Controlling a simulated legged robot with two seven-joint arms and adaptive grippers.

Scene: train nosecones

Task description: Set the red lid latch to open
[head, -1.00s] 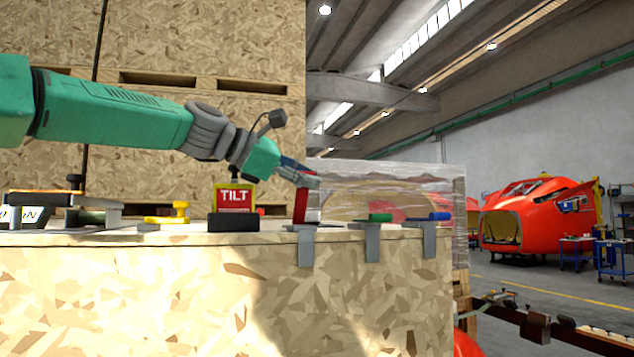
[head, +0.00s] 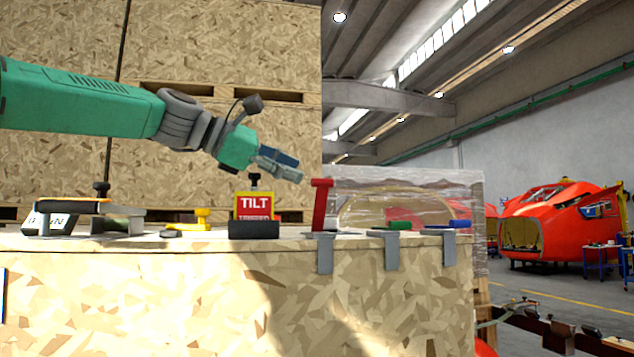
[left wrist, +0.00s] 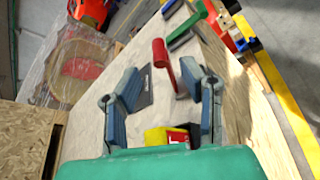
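The red lid latch (head: 321,205) stands upright at the front right edge of the wooden crate top (head: 290,241), its handle bar at the top. In the left wrist view the red latch (left wrist: 163,58) shows beyond the fingertips, roughly between them. My left gripper (head: 290,168) is just left of and above the latch, apart from it. In the left wrist view my left gripper (left wrist: 168,92) has its two blue-grey fingers wide apart with nothing between them. My right gripper is not in view.
Green (head: 398,224) and blue (head: 459,224) latches lie flat right of the red one. A TILT indicator (head: 255,206), a yellow-handled part (head: 200,218) and an orange-and-black device (head: 70,208) stand to the left. A wrapped load (head: 410,190) is behind.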

